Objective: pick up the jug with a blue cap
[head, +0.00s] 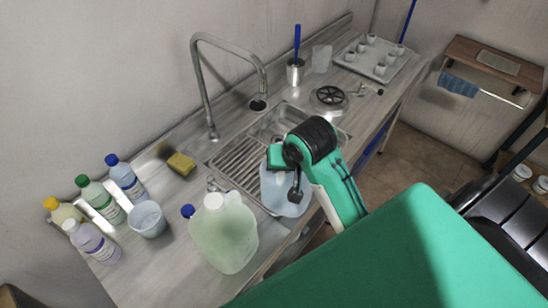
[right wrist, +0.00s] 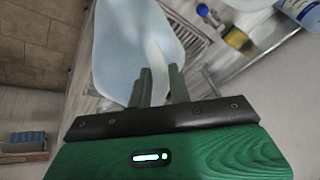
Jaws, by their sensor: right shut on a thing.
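A pale blue translucent jug (head: 283,190) is at the counter's front edge, beside the sink. It fills the upper left of the right wrist view (right wrist: 120,45). My right gripper (head: 296,192) is over it, and its two fingers (right wrist: 158,82) are close together on the jug's handle part. My left gripper is not in view.
A yellow sponge (head: 181,163) lies behind. The faucet (head: 205,85) rises by the sink (head: 270,125). A tray of cups (head: 371,59) is at the far end.

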